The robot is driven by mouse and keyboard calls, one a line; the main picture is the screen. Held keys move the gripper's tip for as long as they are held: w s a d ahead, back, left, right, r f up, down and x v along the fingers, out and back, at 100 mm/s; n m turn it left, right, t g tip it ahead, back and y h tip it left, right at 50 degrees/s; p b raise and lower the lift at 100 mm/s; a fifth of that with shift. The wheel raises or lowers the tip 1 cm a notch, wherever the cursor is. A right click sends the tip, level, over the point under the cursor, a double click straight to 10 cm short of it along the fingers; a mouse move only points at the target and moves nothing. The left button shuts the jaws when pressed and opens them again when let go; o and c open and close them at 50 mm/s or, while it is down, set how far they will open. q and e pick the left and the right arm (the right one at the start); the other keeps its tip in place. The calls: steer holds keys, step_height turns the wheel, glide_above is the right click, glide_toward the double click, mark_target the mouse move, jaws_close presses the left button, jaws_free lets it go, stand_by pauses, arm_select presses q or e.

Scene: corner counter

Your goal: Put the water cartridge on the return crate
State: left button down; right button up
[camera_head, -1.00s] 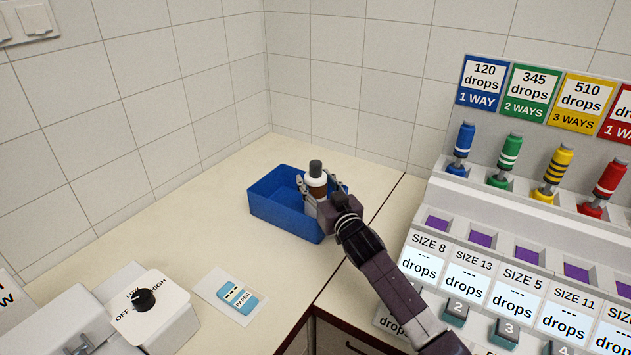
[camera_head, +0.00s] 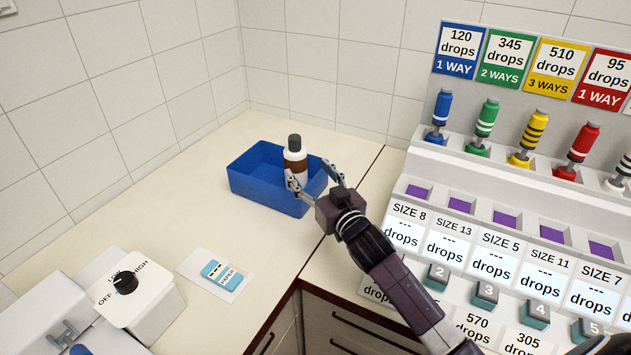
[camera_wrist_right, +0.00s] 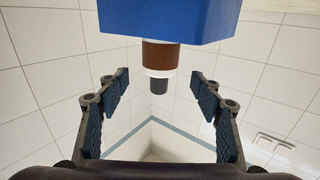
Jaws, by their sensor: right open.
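My left gripper is not in view.
A dispenser panel (camera_head: 480,195) with coloured valves and drop displays fills the right side. A blue-and-white labelled item (camera_head: 222,272) lies on a white sheet in front of the crate. A box with an OFF/HIGH knob (camera_head: 125,283) stands at the lower left. Counter left of the crate is clear.

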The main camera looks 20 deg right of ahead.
steer(key=shift+s+d, duration=0.1)
steer(key=shift+s, duration=1.5)
steer(key=shift+r, duration=0.15)
